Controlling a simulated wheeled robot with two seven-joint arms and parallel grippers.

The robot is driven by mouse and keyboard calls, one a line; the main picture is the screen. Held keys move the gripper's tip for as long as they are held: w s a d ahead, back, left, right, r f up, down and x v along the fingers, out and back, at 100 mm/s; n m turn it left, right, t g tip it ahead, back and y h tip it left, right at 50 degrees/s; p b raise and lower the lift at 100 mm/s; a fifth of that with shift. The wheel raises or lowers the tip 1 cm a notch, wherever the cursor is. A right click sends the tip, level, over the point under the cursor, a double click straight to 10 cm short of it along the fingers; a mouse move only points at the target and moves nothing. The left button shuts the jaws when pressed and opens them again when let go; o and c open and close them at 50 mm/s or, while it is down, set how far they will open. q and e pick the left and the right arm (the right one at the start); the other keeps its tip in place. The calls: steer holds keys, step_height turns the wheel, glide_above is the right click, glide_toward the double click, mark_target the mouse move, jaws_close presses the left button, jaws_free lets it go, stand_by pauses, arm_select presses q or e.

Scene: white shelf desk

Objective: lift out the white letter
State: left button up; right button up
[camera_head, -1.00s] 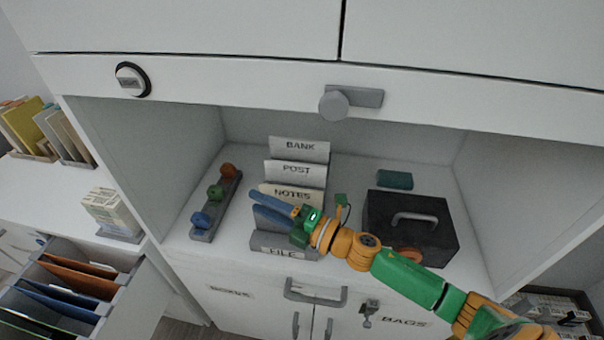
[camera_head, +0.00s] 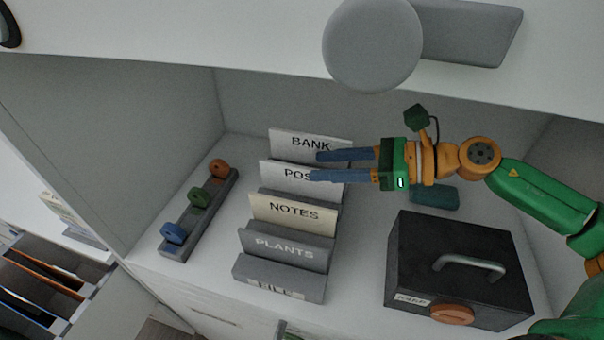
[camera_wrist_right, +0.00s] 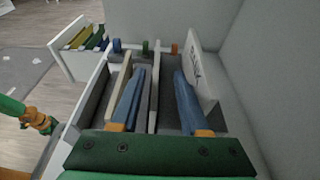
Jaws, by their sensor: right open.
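A grey letter rack holds upright cards in a row. The white BANK card (camera_head: 290,143) is rearmost, with the white POST card (camera_head: 275,174) in front of it. Both stand in their slots. My right gripper (camera_head: 313,166) is open, its blue fingers reaching in from the right at the POST card's upper right, covering part of its label. In the right wrist view, one finger is on each side of a thin pale card (camera_wrist_right: 154,92), and the BANK card (camera_wrist_right: 203,72) stands outside the right finger. Contact cannot be told.
The cream NOTES card (camera_head: 292,213) and grey PLANTS card (camera_head: 287,247) stand further forward. A peg rail (camera_head: 200,214) is left of the rack, a black box (camera_head: 455,262) right, and a teal block (camera_head: 436,195) behind the box.

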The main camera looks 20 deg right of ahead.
mark_target(301, 167)
steer(key=a+p, duration=0.2)
steer(key=w+a+p, duration=0.1)
steer(key=shift+f, duration=0.25)
steer(key=shift+w+a+f, duration=0.65)
steer(key=shift+f, duration=0.3)
jaws_close()
